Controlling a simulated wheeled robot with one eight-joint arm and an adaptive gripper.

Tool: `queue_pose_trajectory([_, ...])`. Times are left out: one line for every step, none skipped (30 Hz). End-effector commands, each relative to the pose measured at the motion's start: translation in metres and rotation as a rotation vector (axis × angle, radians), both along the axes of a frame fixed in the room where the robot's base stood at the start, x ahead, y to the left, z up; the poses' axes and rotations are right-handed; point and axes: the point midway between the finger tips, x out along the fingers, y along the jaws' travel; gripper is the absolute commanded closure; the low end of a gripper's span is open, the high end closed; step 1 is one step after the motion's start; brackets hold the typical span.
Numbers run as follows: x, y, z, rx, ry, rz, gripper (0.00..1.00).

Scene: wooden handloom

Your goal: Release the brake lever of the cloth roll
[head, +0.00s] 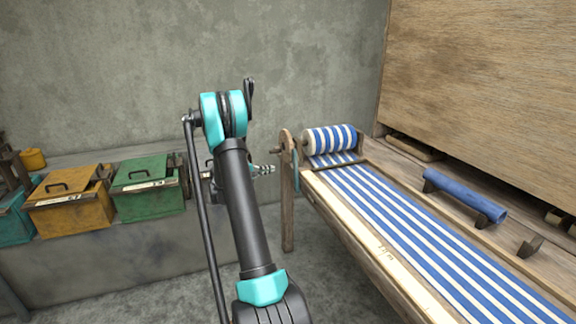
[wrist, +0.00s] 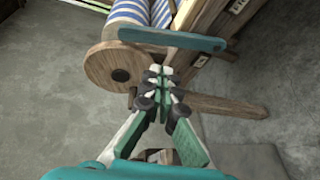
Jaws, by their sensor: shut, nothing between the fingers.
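The cloth roll (head: 330,139), striped blue and white, lies at the far end of the loom; part of it shows in the wrist view (wrist: 135,12). Beside it is a round wooden disc (wrist: 103,66) with a dark hub. In the head view my gripper (head: 268,168) is left of the loom post.
The loom's wooden leg (head: 287,215) stands near my gripper. Striped cloth (head: 400,210) runs along the loom toward the front right. A green box (head: 148,188) and a yellow box (head: 68,203) stand on a ledge at left. Open floor lies between ledge and loom.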

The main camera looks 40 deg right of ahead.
Motion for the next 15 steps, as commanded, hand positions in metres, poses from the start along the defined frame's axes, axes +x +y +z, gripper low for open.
queue_pose_trajectory([0.006,-0.008,-0.005,-0.037,0.013,-0.007,1.00])
queue_pose_trajectory([0.009,-0.012,-0.007,-0.055,0.020,-0.010,1.00])
queue_pose_trajectory([0.012,-0.016,-0.009,-0.077,0.028,-0.013,1.00])
queue_pose_trajectory([0.014,-0.018,-0.009,-0.092,0.034,-0.015,1.00])
queue_pose_trajectory([0.015,-0.020,-0.010,-0.104,0.039,-0.017,1.00])
queue_pose_trajectory([0.017,-0.023,-0.011,-0.117,0.044,-0.019,1.00])
queue_pose_trajectory([0.017,-0.024,-0.012,-0.124,0.047,-0.020,1.00])
queue_pose_trajectory([0.018,-0.025,-0.012,-0.129,0.049,-0.021,1.00])
queue_pose_trajectory([0.019,-0.025,-0.013,-0.134,0.051,-0.022,1.00])
queue_pose_trajectory([0.019,-0.026,-0.013,-0.136,0.052,-0.022,1.00])
queue_pose_trajectory([0.019,-0.026,-0.012,-0.138,0.053,-0.022,1.00])
queue_pose_trajectory([0.019,-0.026,-0.012,-0.138,0.053,-0.022,1.00])
queue_pose_trajectory([0.019,-0.026,-0.012,-0.138,0.053,-0.022,1.00])
queue_pose_trajectory([0.019,-0.026,-0.012,-0.138,0.053,-0.022,1.00])
queue_pose_trajectory([0.019,-0.026,-0.012,-0.137,0.052,-0.022,1.00])
